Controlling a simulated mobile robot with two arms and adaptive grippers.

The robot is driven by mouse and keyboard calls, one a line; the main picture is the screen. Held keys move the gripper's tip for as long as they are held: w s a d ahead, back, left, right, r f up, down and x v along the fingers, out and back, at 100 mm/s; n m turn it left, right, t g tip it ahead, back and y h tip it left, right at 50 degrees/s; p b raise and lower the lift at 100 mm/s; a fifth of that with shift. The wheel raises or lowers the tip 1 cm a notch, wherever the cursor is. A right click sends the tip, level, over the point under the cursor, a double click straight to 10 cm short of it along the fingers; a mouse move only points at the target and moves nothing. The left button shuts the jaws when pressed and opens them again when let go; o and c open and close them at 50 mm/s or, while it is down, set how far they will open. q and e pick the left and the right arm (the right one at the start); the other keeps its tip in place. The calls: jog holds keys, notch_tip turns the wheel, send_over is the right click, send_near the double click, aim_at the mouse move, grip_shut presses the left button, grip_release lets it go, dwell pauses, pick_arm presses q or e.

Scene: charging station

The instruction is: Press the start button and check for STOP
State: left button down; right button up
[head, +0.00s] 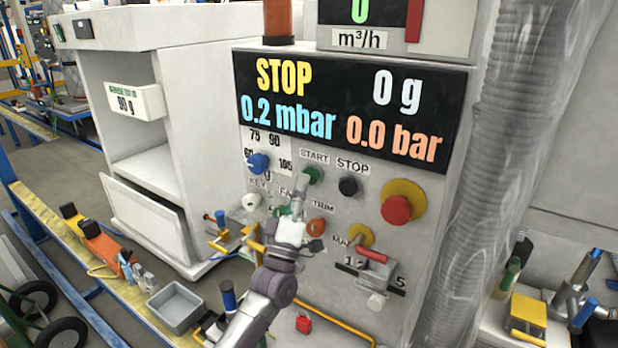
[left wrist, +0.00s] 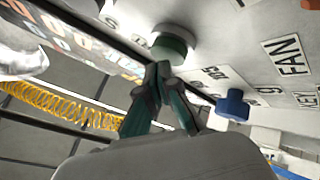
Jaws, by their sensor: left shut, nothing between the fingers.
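The green START button (head: 314,174) is on the control panel, under its START label. It shows large and round in the left wrist view (left wrist: 173,44). The black display (head: 350,105) reads STOP in yellow, with 0 g, 0.2 mbar and 0.0 bar. My left gripper (head: 302,182) is shut and empty, its fingertips just below the START button. In the left wrist view the closed fingertips (left wrist: 159,72) point at the button's lower edge; I cannot tell whether they touch it. My right gripper is not in view.
The black STOP button (head: 348,186) and red emergency knob (head: 396,209) are to the right. A blue selector knob (head: 258,163) is to the left. A corrugated hose (head: 500,150) borders the panel. A grey bin (head: 176,308) stands at lower left.

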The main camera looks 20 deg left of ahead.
pick_arm(q)
jog(key=shift+w+d+b, duration=0.1)
jog(key=shift+w+b, duration=0.2)
jog(key=shift+w, duration=0.1)
dwell(0.3)
jog(key=shift+s, duration=0.15)
jog(key=shift+s+p, duration=0.4)
jog(key=shift+s, duration=0.35)
jog(key=s, duration=0.1)
jog(key=s+p, duration=0.1)
jog(key=s, duration=0.1)
jog(key=s+a, duration=0.1)
jog(key=s, duration=0.1)
jog(key=shift+p, duration=0.4)
jog(key=shift+w+d+f, duration=0.1)
dwell(0.5)
